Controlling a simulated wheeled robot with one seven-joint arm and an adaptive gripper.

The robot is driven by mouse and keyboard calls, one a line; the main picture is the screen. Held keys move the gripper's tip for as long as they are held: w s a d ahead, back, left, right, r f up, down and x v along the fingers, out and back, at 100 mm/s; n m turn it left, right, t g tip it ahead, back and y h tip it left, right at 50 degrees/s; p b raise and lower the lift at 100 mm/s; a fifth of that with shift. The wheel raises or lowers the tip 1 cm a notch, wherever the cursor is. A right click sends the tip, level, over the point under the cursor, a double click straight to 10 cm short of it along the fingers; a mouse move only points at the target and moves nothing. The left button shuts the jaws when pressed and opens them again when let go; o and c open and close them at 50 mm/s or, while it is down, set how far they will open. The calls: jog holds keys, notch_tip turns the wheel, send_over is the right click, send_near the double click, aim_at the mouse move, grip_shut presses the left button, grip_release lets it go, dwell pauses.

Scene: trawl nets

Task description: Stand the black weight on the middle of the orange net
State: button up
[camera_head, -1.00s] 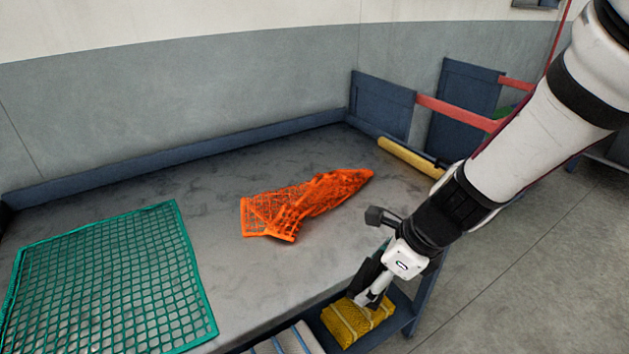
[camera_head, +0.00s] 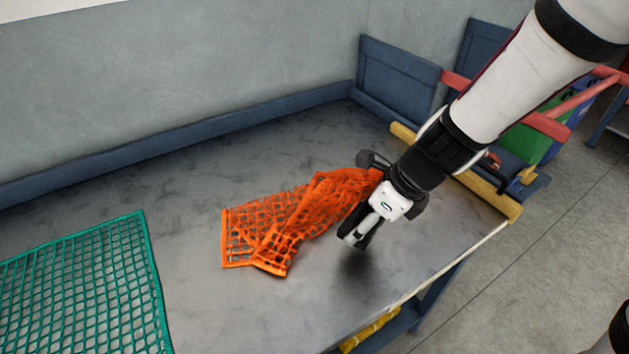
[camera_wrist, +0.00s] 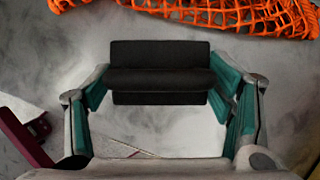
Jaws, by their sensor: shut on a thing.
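The orange net (camera_head: 290,222) lies bunched and partly folded on the grey table. Its near edge also shows along the top of the wrist view (camera_wrist: 250,14). My gripper (camera_head: 354,238) is above the table, just right of the net's near part. In the wrist view, it is shut on the black weight (camera_wrist: 160,60), a dark block spanning the gap between the two fingers. The weight is apart from the net in that view. In the head view the weight is mostly hidden by the gripper, and a dark shadow lies on the table below.
A green net (camera_head: 85,290) lies flat at the left of the table. A yellow bar (camera_head: 480,187) runs along the right edge. A yellow bundle (camera_head: 372,332) is below the front edge. Bare table (camera_head: 215,320) lies between the nets.

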send_over(309, 211)
jog(key=d, duration=0.1)
jog(key=shift+s+f+p, duration=0.3)
jog(key=shift+f+p, duration=0.15)
jog(key=shift+f, duration=0.1)
notch_tip(309, 211, down, 3)
jog(key=shift+w+f+b, duration=0.1)
jog(key=shift+b, duration=0.6)
jog(key=shift+f, duration=0.15)
jog(key=shift+f+b, duration=0.3)
jog(key=shift+f, duration=0.15)
jog(key=shift+s+d+f, duration=0.1)
jog(key=shift+s+f, duration=0.1)
jog(key=shift+f, duration=0.15)
jog(key=o, duration=1.6)
jog(key=shift+s, duration=0.1)
jog(key=o, duration=0.3)
jog(key=shift+f, duration=0.1)
jog(key=shift+o, duration=0.2)
